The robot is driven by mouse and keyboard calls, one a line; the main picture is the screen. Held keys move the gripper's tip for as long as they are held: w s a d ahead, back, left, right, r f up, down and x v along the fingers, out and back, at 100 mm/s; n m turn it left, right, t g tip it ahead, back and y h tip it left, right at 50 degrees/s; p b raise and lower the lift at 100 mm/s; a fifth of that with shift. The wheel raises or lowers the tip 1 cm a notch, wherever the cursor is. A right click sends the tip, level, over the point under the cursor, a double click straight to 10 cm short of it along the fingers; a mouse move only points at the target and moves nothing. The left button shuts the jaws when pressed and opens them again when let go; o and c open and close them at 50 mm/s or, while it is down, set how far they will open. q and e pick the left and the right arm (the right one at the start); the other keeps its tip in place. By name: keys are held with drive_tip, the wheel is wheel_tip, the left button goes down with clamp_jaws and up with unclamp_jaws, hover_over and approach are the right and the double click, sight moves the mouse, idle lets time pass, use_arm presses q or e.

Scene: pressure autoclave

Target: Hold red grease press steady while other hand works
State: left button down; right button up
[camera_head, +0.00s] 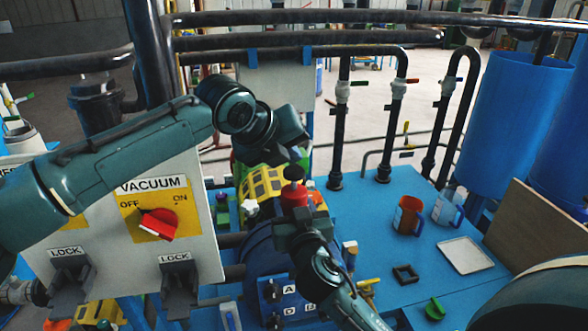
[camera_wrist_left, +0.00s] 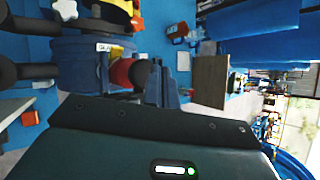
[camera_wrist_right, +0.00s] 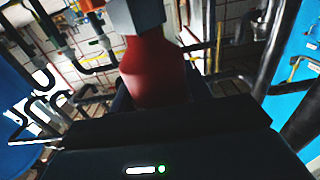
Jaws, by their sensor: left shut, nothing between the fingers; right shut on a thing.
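In the left wrist view, a round red part (camera_wrist_left: 122,73) shows beyond the gripper housing.
The vacuum panel (camera_head: 140,235) with a red knob stands at left. Dark pipes rise behind.

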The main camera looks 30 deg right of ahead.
sight(294, 170)
use_arm(q)
drive_tip(key=shift+f, duration=0.1)
drive_tip(key=shift+f, duration=0.35)
drive_tip(key=shift+f, duration=1.35)
idle(1.4)
drive_tip(key=shift+r, duration=1.75)
drive_tip(key=shift+r, duration=0.1)
drive_tip(key=shift+r, duration=2.45)
idle(0.5)
